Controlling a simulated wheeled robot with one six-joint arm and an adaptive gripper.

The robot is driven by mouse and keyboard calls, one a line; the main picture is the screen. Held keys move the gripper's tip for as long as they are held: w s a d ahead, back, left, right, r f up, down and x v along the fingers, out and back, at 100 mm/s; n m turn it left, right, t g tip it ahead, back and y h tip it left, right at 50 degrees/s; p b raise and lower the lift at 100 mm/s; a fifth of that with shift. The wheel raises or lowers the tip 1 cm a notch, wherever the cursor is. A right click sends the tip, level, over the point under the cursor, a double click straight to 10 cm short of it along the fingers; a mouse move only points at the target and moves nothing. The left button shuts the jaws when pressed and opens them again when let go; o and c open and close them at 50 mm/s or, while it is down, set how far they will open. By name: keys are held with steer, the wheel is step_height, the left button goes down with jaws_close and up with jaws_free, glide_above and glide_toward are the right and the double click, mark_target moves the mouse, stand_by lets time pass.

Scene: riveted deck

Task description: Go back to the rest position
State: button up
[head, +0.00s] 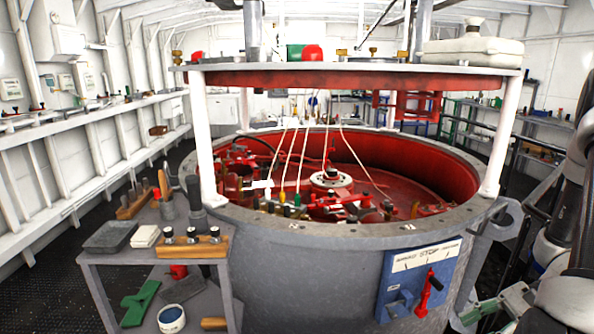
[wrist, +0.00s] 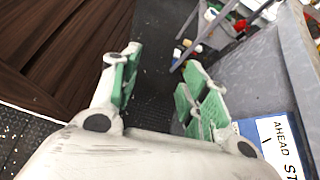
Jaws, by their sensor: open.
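My gripper (wrist: 160,88) is open and empty in the wrist view, its two green-padded fingers spread apart with dark floor between them. In the head view my gripper (head: 488,312) shows at the bottom right, partly cut off by the frame edge. It is to the right of the blue panel (head: 391,304) on the big grey drum (head: 310,262). The panel carries a white "STOP" plate (head: 427,256) and a red lever (head: 428,292). In the wrist view the plate (wrist: 280,146) is at the lower right, beside the fingers, apart from them.
A small grey side table (head: 205,246) with a wooden tool block (head: 188,246) and trays stands left of the drum. A railing (head: 531,205) runs at the right. Dark floor (head: 40,285) is clear at the left. A brown slatted surface (wrist: 60,45) fills the wrist view's upper left.

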steer(key=s+d+r+n+g+h, duration=0.1)
steer(key=s+r+n+h, duration=0.1)
steer(key=r+n+h, duration=0.55)
steer(key=s+d+r+n+h, duration=0.15)
steer(key=r+n, duration=0.25)
steer(key=r, duration=0.7)
steer(key=s+a+r+n+t+h, duration=0.1)
steer(key=a+r+n+t+h, duration=0.1)
steer(key=a+r+n+t, duration=0.2)
step_height(320, 180, up, 7)
steer(key=a+t, duration=0.1)
steer(key=a, duration=0.2)
steer(key=shift+s+n+t, duration=0.3)
steer(key=shift+n, duration=0.05)
steer(key=shift+r, duration=0.1)
